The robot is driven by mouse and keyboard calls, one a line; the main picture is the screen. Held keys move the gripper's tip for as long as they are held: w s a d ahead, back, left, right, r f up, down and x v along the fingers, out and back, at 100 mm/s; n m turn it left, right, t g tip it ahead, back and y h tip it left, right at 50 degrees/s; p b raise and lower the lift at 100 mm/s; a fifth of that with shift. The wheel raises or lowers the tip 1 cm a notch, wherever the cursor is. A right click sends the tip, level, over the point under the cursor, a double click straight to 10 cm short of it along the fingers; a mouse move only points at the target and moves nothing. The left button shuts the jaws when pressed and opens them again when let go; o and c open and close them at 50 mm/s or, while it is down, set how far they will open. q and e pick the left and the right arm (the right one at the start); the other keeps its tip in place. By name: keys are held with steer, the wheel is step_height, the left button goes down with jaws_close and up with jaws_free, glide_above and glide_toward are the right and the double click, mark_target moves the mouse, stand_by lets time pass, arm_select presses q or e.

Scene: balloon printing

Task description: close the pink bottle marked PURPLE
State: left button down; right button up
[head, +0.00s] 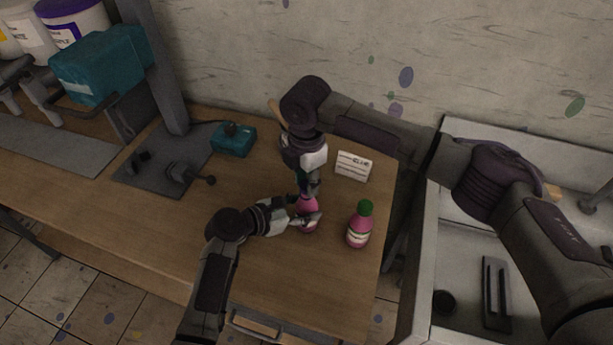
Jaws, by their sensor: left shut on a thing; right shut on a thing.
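A pink bottle (308,204) stands upright on the wooden table, partly covered by both of my grippers. Its label cannot be read from here. My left gripper (309,221) comes in low from the left and is shut around the bottle's body. My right gripper (308,188) points down from above and is shut at the bottle's top, on what looks like its green cap, mostly hidden between the fingers. Whether the cap sits fully on the neck cannot be told. A second pink bottle (358,231) with a green cap stands upright to the right, apart from both grippers.
A white card (353,166) stands behind the bottles. A teal box (233,140) and a dark metal stand (150,180) are at the back left. A grey sink (450,240) adjoins the table's right edge. The table's front left is clear.

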steer(key=shift+f, duration=0.55)
stand_by(0.5)
